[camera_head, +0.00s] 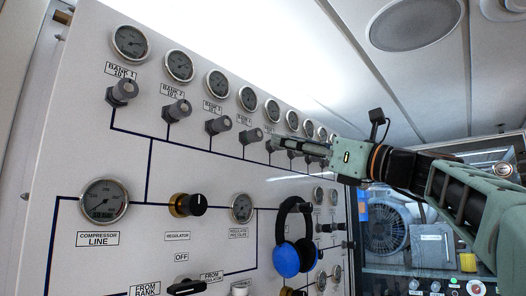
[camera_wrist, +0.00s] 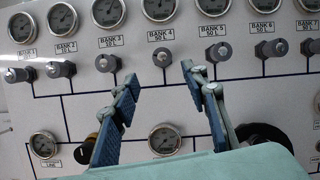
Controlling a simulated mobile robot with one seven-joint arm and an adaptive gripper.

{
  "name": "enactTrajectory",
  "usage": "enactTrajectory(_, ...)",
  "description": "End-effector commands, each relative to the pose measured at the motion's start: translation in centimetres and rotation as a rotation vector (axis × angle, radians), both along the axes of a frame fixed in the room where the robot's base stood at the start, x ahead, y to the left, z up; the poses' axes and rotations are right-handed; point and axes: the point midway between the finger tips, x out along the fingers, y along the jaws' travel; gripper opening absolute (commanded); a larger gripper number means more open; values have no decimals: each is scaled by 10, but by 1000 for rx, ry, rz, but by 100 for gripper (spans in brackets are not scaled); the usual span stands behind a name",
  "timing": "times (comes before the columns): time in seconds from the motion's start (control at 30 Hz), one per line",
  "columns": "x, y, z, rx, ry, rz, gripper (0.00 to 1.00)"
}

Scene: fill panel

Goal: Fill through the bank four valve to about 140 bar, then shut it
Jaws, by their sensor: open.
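The bank four valve (camera_wrist: 163,57) is a small grey knob under the label "BANK 4 50 L", with its round gauge (camera_wrist: 159,8) above, partly cut off. In the head view the valve (camera_head: 250,136) is fourth in the sloping row, its gauge (camera_head: 247,98) above it; the reading is too small to make out. My gripper (camera_wrist: 159,74) is open and empty, its blue-padded fingers spread to either side below the knob in the picture. In the head view my gripper (camera_head: 273,146) is just right of that knob; I cannot tell whether it touches the panel.
Similar knobs stand close by, bank three (camera_wrist: 107,62) and bank five (camera_wrist: 219,52). Below are a compressor line gauge (camera_head: 103,201), a regulator knob (camera_head: 188,205) and another gauge (camera_head: 242,208). Blue-and-black ear defenders (camera_head: 287,258) hang from the panel beneath my arm.

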Motion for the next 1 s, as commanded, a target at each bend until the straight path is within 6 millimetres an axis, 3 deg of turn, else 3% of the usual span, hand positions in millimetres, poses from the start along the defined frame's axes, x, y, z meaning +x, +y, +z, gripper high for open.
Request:
enactTrajectory(0.07,-6,1,-7,72,71,-4,41)
enactTrajectory(0.27,-9,1,-5,164,152,-3,41)
enactTrajectory(0.8,46,60,32,165,153,-1,41)
enactTrajectory(1.0,55,71,36,164,152,-2,41)
